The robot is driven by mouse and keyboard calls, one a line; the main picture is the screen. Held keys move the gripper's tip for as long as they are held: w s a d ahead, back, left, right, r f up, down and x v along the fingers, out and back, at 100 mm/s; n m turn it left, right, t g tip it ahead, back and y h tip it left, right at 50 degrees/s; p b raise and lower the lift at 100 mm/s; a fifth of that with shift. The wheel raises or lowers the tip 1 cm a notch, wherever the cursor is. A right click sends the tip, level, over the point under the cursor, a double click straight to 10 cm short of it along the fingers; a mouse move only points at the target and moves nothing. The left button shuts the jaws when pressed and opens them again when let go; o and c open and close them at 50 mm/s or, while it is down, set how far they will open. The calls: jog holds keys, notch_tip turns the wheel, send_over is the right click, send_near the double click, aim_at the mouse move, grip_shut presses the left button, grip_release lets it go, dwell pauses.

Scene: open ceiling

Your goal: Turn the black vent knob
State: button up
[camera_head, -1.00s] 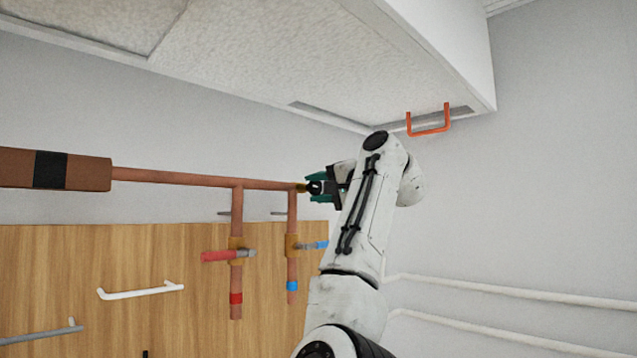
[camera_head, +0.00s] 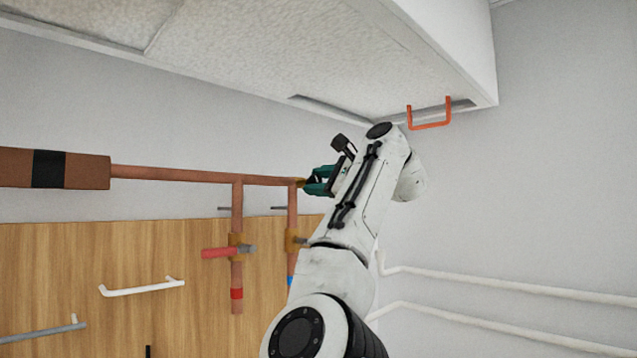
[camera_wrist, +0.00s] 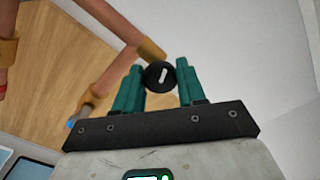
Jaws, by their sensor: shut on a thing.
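The black vent knob (camera_wrist: 159,74) is round with a white bar mark, tilted in the wrist view. It sits at the end of the copper pipe, by a brass fitting (camera_wrist: 151,50). My gripper (camera_wrist: 160,83) has its two green fingers on either side of the knob, shut on it. In the head view my gripper (camera_head: 312,181) is at the right end of the horizontal pipe, and its fingers hide the knob there.
The horizontal copper pipe (camera_head: 200,176) has two downward branches, one with a red-handled valve (camera_head: 216,253). The other branch is partly hidden by my arm. White pipes (camera_head: 500,285) run along the right wall.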

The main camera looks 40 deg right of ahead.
jog(key=m, duration=0.4)
jog(key=shift+d+f, duration=0.1)
jog(key=shift+m, duration=0.6)
jog(key=shift+f, duration=0.15)
jog(key=o, duration=0.8)
jog(key=shift+d, duration=0.1)
jog(key=shift+o, duration=1.1)
jog(key=s+b, duration=0.4)
jog(key=s, duration=0.7)
jog(key=shift+b, duration=0.3)
jog(key=shift+w+d, duration=0.1)
